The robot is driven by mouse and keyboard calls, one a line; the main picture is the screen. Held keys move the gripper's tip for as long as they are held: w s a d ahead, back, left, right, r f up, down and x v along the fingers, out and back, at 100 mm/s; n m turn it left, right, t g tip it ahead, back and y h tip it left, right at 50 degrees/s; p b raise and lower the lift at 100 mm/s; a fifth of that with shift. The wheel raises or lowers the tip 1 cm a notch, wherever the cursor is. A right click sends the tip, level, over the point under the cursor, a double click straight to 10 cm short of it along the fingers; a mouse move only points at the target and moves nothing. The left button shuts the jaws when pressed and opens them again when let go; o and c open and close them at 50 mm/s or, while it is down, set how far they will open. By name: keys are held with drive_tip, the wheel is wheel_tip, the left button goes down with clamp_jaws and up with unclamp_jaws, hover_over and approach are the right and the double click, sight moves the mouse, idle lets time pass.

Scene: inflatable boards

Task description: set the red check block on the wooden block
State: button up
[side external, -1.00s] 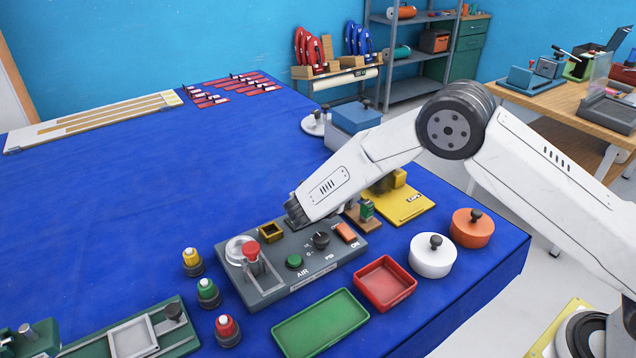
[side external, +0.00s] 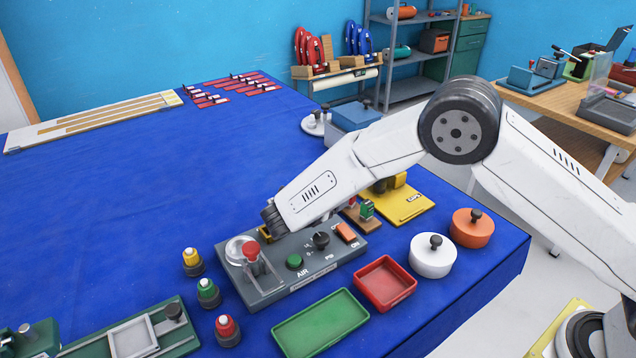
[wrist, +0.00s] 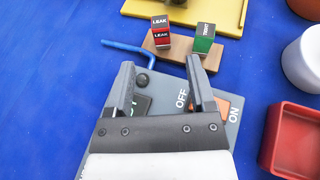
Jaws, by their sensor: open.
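The red check block (wrist: 160,36), lettered LEAK, appears upright at the left end of the wooden block (wrist: 182,55) in the wrist view. A green block (wrist: 203,40) stands at the right end of the same wood.
The grey control panel (side external: 283,284) with knobs and a red button lies below my gripper. A blue bent rod (wrist: 128,47) lies beside the wood. A yellow plate (side external: 408,207), red tray (side external: 385,287) and white pot (side external: 432,261) stand around.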

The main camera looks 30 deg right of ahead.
drive_tip(key=shift+s+d+m, duration=0.3)
drive_tip(key=shift+d, duration=0.15)
drive_tip(key=s+d+m+g+y, duration=0.1)
drive_tip(key=s+d+m+y, duration=0.1)
drive_tip(key=s+m+y, duration=0.1)
drive_tip(key=s+d+r+m+g+y, duration=0.1)
drive_tip(key=s+d+m+g+y, duration=0.1)
drive_tip(key=s+m, duration=0.4)
drive_tip(key=s+d+r+m+g+y, duration=0.1)
drive_tip(key=s+d+m+y, duration=0.2)
drive_tip(key=s, duration=0.4)
drive_tip(key=shift+s+d+m+g+y, duration=0.15)
drive_tip(key=shift+s+m+g+y, duration=0.2)
drive_tip(key=shift+m+y, duration=0.45)
drive_tip(key=s+m, duration=0.2)
drive_tip(key=s+r+m+t+y, duration=0.1)
drive_tip(key=m, duration=0.1)
drive_tip(key=s+m+y, duration=0.1)
drive_tip(key=s+m, duration=0.1)
drive_tip(key=shift+s+d+r+t, duration=0.15)
drive_tip(key=shift+s+d+t, duration=0.2)
drive_tip(key=shift+s+d+r+m+t+y, duration=0.15)
drive_tip(key=shift+s+m+t+y, duration=0.2)
drive_tip(key=shift+s+m, duration=0.55)
